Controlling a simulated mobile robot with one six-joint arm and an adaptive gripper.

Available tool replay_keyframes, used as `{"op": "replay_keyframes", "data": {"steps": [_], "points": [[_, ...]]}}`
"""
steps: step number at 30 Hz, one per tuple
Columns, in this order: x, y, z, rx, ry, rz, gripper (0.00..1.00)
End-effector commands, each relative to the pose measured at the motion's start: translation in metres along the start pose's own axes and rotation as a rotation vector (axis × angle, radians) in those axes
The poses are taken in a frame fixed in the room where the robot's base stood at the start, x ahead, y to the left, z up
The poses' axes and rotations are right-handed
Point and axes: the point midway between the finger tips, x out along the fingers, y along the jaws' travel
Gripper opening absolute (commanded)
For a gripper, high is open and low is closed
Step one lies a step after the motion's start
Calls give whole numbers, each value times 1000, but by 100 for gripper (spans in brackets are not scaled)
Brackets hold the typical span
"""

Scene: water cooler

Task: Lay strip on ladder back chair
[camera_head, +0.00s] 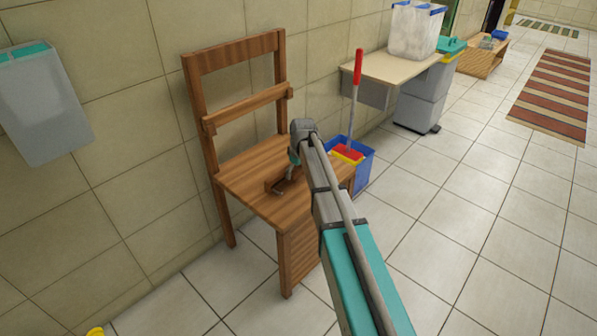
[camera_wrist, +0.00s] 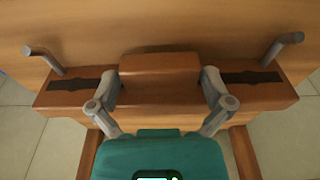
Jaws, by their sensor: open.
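The ladder back chair (camera_head: 243,185) stands against the tiled wall, with its wooden seat facing up. The strip (camera_head: 274,184), a brown wooden bar, is at the seat, partly hidden by my arm; it also shows in the wrist view (camera_wrist: 62,99). It has a raised middle block, a dark patch on each side and a grey peg near each end. My gripper (camera_head: 291,170) is over the seat. In the wrist view my gripper (camera_wrist: 162,82) is open, with one finger on each side of the block. I cannot tell whether the fingers touch it.
A blue bucket with a red-handled mop (camera_head: 357,85) stands right of the chair, near a small table (camera_head: 392,68) and grey bins (camera_head: 425,95). A grey holder (camera_head: 45,105) is on the wall at left. The floor at right is open, with a striped mat (camera_head: 552,95).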

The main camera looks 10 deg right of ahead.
Motion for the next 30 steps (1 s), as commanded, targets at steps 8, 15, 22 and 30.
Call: {"op": "replay_keyframes", "data": {"steps": [8,15,22,30], "points": [[-20,0,0,0,0,0,100],[-41,0,0,0,0,0,100],[-60,0,0,0,0,0,100],[-83,0,0,0,0,0,100]]}}
